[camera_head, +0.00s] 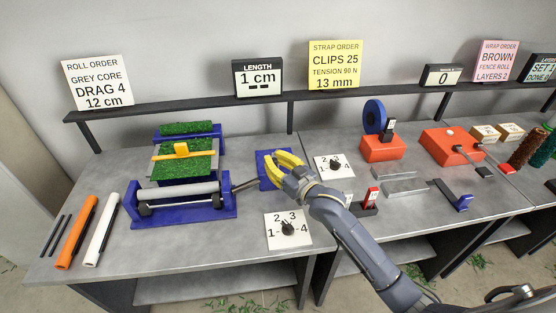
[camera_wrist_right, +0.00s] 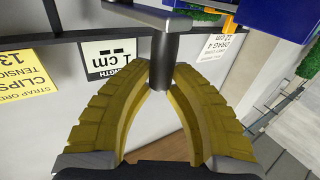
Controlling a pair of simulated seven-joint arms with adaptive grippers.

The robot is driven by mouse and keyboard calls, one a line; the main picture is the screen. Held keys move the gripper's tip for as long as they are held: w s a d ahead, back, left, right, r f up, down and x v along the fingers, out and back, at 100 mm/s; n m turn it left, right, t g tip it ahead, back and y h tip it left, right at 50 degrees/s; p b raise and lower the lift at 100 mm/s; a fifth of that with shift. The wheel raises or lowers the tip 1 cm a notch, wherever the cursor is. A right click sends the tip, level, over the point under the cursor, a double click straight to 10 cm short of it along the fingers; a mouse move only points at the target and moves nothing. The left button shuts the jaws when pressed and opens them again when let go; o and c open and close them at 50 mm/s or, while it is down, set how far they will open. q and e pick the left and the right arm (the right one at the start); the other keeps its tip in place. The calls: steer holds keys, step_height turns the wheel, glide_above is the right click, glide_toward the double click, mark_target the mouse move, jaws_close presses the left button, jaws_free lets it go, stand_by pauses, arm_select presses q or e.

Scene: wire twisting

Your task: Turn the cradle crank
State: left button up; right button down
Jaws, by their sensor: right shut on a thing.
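The blue cradle (camera_head: 180,213) stands on the left part of the bench, with a grey roller (camera_head: 178,192) across it. Its crank (camera_head: 243,185) is a metal rod running out to the right toward my right gripper. My right gripper (camera_head: 270,166) has yellow fingers over a blue plate beside the cradle. In the right wrist view, the fingertips of my right gripper (camera_wrist_right: 166,80) close around the grey cylindrical crank handle (camera_wrist_right: 164,56), which hangs from a light metal arm (camera_wrist_right: 146,15). The fingers hide the handle in the head view. My left gripper is not in view.
A green turf tray with a yellow bar (camera_head: 181,150) stands behind the cradle. Orange (camera_head: 76,232) and white (camera_head: 101,230) tubes lie at the left. Dial plates (camera_head: 273,240) and (camera_head: 341,161) flank my right arm. Red blocks (camera_head: 383,149) stand farther right. A sign shelf (camera_head: 200,102) runs behind.

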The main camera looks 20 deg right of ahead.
steer(key=shift+s+d, duration=0.15)
steer(key=shift+d, duration=1.4)
steer(key=c, duration=1.2)
jaws_free()
steer(key=shift+c, duration=0.2)
steer(key=v, duration=1.2)
steer(key=shift+s, duration=0.1)
